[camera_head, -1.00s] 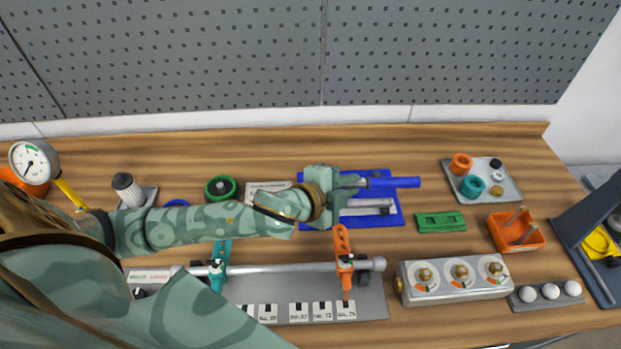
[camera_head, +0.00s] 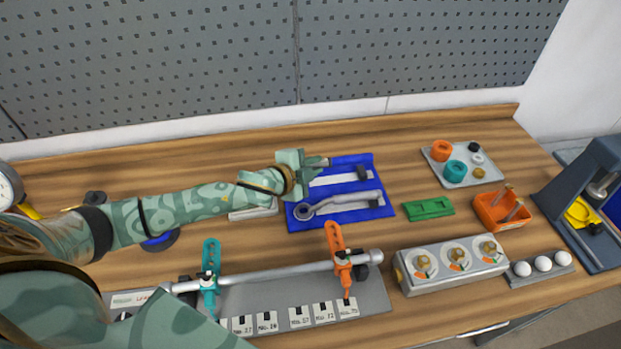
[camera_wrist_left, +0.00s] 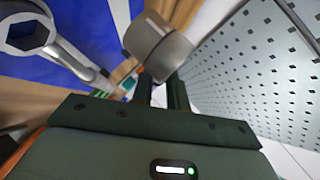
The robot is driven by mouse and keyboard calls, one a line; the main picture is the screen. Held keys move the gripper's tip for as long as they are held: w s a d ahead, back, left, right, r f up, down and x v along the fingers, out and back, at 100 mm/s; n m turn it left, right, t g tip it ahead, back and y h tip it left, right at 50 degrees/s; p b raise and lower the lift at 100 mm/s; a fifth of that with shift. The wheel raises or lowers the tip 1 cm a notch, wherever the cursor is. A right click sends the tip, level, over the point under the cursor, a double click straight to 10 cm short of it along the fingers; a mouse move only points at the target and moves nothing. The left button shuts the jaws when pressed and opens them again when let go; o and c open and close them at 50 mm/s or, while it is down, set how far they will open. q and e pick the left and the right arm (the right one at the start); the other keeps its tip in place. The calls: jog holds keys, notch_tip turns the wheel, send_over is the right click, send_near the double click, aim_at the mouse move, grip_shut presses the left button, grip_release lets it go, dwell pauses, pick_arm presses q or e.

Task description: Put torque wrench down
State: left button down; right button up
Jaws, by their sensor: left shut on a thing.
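My left gripper (camera_head: 310,163) is shut on the torque wrench (camera_head: 321,161) at the back left of the blue mat (camera_head: 384,211). A short grey part of the wrench shows beside the fingers; its blue handle is hard to tell from the mat behind it. In the left wrist view a grey cylinder (camera_wrist_left: 158,48) sits at the fingers (camera_wrist_left: 160,92). I cannot tell whether the wrench touches the mat. A pale long outline (camera_head: 332,179) on the mat is bare, with a dark block (camera_head: 362,172) at its right end. My right gripper is not in view.
A grey ring-ended wrench (camera_head: 340,202) lies on the mat's front part, also in the left wrist view (camera_wrist_left: 60,50). A green block (camera_head: 428,208) and orange box (camera_head: 485,212) stand right. A clamped bar (camera_head: 290,269) lies in front. Pegboard (camera_head: 420,50) rises behind.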

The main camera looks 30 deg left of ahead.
pick_arm(q)
jog(key=shift+w+a+f+b, duration=0.2)
jog(key=shift+w+a+f, duration=0.15)
jog(key=shift+f, duration=0.3)
jog(key=shift+w+a+f+b, duration=0.2)
jog(key=shift+w+f, duration=0.25)
jog(key=shift+f, duration=0.15)
jog(key=shift+w+a+f, duration=0.25)
jog(key=shift+w+f, duration=0.05)
jog(key=shift+w+a+f+b, duration=0.15)
jog(key=shift+a+f+b, duration=0.05)
jog(key=shift+f+b, duration=0.15)
notch_tip(320, 180, down, 3)
jog(key=shift+b, duration=0.55)
jog(key=shift+r, duration=0.1)
jog(key=c, duration=1.4)
grip_release()
jog(key=shift+d, duration=0.1)
